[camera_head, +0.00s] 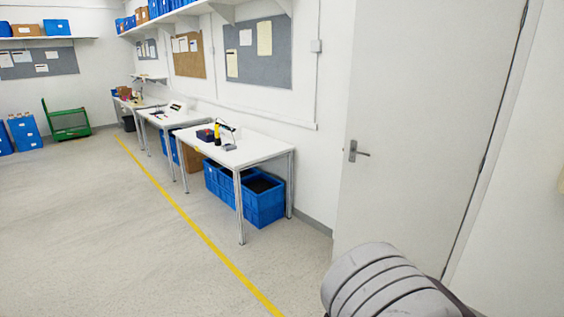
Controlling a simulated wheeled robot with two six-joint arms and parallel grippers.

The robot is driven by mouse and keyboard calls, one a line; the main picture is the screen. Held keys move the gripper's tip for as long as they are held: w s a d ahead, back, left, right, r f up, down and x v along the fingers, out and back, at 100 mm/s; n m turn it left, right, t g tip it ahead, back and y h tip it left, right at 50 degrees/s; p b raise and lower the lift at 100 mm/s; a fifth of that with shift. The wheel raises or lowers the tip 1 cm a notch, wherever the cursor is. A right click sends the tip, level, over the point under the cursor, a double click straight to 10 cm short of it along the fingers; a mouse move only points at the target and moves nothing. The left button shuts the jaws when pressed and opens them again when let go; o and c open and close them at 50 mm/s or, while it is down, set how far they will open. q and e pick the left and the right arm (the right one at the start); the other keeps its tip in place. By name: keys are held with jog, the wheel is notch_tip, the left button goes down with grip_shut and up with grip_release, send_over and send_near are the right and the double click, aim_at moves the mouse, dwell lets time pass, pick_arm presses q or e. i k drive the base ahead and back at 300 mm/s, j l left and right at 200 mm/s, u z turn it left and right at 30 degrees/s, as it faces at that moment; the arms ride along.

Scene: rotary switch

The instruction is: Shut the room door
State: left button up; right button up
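The room door (433,120) is a tall white panel at the right of the head view. It stands open into the room, with its left edge beside the wall behind the tables. A grey lever handle (356,151) sits near its left edge. A dark gap runs down its right edge, next to a white wall. A grey rounded part of my own arm shows at the bottom right, in front of the door's lower part. Neither of my grippers is in view. The door's bottom edge is partly hidden.
White tables (240,148) stand along the wall, with blue crates (263,203) under the nearest one. A yellow line (200,232) runs along the open grey floor (90,230). A green trolley (66,120) and blue bins (24,133) stand at the far left.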

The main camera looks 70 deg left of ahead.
aim_at(428, 79)
jog(key=j+u, duration=0.1)
jog(key=u, duration=1.45)
